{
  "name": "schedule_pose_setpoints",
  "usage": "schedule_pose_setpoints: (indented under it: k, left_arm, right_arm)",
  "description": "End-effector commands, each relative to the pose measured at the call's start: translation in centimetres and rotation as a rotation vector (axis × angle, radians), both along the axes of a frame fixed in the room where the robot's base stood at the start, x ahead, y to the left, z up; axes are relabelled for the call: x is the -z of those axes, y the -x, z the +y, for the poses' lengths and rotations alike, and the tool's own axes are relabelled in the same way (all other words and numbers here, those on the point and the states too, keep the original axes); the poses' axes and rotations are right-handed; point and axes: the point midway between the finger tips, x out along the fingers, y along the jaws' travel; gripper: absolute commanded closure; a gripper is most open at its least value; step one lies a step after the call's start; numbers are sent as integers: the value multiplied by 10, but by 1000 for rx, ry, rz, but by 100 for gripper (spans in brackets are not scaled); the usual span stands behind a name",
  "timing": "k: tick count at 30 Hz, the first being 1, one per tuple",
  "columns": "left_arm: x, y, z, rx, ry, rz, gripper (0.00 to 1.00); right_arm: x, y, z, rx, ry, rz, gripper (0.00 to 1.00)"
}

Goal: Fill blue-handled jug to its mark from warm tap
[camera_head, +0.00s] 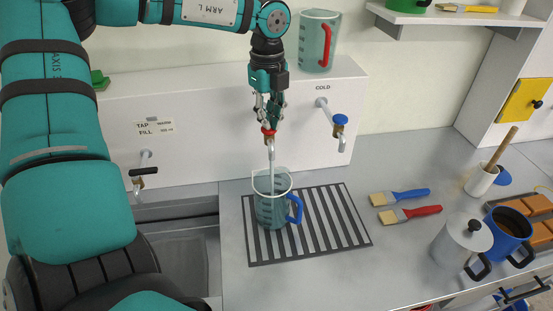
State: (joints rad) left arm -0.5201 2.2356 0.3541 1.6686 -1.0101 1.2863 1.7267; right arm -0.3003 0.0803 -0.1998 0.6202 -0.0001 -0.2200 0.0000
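The blue-handled jug (271,208) is clear and teal-tinted. It stands upright on the slotted drain grate under the red-handled tap (270,150), its blue handle to the right. A thin pale column, which looks like running water, goes from the spout down into the jug. Dark marks show on the jug's side, but I cannot tell which is the fill mark or where the water level is. My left gripper (269,122) points down from above, its fingertips closed around the red tap handle. Any label above this tap is hidden behind the gripper. My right gripper is not in view.
A blue-handled tap (340,128) labelled COLD is at right; a dark-handled tap (143,172) is at left over the sink (183,262). A red-handled jug (317,42) stands on the ledge. Brushes (405,196), a metal pot (460,243) and a blue mug (508,232) occupy the right counter.

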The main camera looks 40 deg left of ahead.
Motion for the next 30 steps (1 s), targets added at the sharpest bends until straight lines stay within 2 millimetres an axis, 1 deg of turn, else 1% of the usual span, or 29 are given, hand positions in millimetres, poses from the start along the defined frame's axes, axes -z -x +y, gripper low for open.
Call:
schedule_pose_setpoints:
  k: [13,16,21,23,30]
  left_arm:
    - [-1,0,0,0,0,1,100]
    - [-7,0,0,0,-1,1,100]
    - [-25,0,0,0,0,0,100]
    - [-29,0,0,-1,0,0,100]
    - [-29,0,0,0,0,1,100]
  right_arm:
    - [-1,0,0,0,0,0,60]
    - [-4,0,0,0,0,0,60]
    - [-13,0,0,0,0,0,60]
    - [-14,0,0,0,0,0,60]
    - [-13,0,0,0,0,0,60]
